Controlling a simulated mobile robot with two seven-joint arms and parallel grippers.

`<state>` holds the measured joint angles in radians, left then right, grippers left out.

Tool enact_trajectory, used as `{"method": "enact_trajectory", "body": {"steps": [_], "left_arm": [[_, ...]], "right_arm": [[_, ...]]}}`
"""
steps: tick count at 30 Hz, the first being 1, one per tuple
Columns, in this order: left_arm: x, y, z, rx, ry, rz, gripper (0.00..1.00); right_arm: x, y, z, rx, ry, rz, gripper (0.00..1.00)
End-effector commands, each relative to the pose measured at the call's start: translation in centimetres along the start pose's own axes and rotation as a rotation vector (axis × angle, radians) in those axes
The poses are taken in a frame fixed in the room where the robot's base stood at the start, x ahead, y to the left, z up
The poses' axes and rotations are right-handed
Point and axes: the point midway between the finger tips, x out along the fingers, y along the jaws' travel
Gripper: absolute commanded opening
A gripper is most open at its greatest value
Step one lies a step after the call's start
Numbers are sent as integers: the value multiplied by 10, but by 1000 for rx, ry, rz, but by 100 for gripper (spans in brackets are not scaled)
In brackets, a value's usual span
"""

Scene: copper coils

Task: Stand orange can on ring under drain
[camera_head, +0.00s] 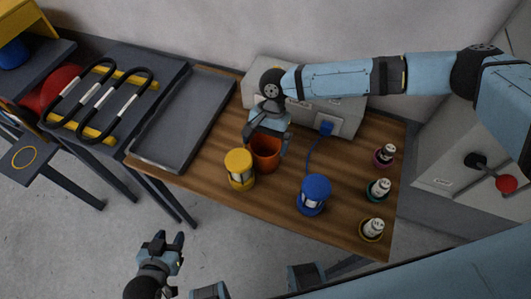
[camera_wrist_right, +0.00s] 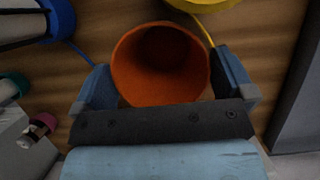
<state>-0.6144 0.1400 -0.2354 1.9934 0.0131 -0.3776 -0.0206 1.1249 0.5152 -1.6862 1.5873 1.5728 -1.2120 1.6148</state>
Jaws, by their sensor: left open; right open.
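The orange can (camera_head: 265,155) stands upright, open at the top, on the wooden table behind the yellow and blue cans. My right gripper (camera_head: 268,142) is open, with its fingers around the can. In the right wrist view the can (camera_wrist_right: 160,78) sits between the two spread fingers (camera_wrist_right: 165,88); I cannot tell whether they touch it. A yellow ring (camera_head: 24,157) is marked on a low dark stand at the far left. I cannot make out a drain for certain above it. My left gripper (camera_head: 168,250) is open and empty over the floor, in front of the table.
A yellow can (camera_head: 239,170) is close beside the orange can; a blue can (camera_head: 314,195) is to the right. Small bottles (camera_head: 379,189) line the right edge. An empty grey tray (camera_head: 184,120) and a rack of black coils (camera_head: 100,98) lie to the left.

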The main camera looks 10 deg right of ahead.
Motion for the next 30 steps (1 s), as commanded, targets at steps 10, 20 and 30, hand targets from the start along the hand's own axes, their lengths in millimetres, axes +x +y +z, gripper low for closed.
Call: {"method": "enact_trajectory", "body": {"steps": [10, 20, 30], "left_arm": [[0, 0, 0, 0, 0, 0, 43], [0, 0, 0, -1, 0, 0, 43], [0, 0, 0, -1, 0, 0, 43]], "right_arm": [[10, 0, -1, 1, 0, 0, 100], [9, 0, 0, 1, 0, 0, 45], [-3, 0, 5, -1, 0, -1, 44]]}}
